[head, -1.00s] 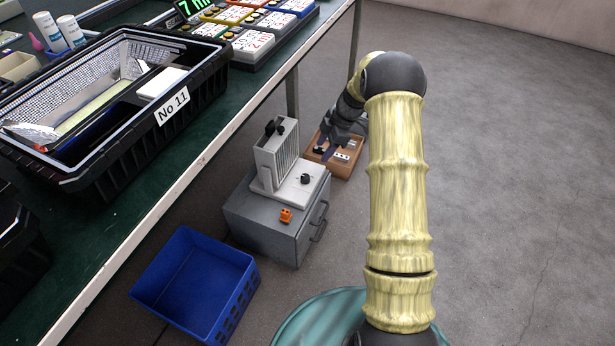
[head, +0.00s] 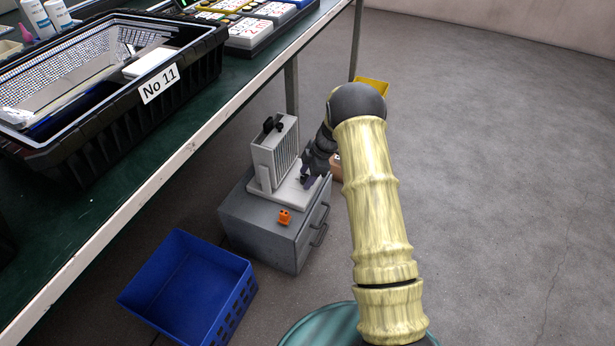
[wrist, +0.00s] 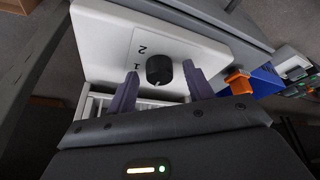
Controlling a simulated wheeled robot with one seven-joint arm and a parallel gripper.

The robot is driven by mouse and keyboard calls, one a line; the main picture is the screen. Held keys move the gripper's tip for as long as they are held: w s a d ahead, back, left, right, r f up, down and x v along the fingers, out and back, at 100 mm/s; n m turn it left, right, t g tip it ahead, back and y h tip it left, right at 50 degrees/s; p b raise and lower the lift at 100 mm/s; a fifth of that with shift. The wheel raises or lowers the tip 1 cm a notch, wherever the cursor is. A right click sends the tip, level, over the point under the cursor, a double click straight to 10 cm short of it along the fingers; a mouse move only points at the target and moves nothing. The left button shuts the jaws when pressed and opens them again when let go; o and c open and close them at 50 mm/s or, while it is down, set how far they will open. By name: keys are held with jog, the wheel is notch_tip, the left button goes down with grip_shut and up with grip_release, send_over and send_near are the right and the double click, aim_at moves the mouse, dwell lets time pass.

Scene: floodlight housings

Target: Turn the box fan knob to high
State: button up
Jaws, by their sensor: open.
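The box fan (head: 275,150) stands upright on a white base (head: 296,195) on top of a small grey cabinet. In the wrist view its round black knob (wrist: 159,70) sits on the white panel (wrist: 100,40), with the printed marks 1 and 2 beside it. In the head view my gripper (head: 310,172) is over the fan's base and hides the knob.
An orange object (head: 285,217) lies on the grey cabinet (head: 262,238) near the fan base. A blue crate (head: 185,290) is on the floor in front. The green table (head: 150,185) with a black crate stands left. Open floor lies to the right.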

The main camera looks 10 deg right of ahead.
jog(key=shift+c, duration=0.4)
jog(key=c, duration=0.9)
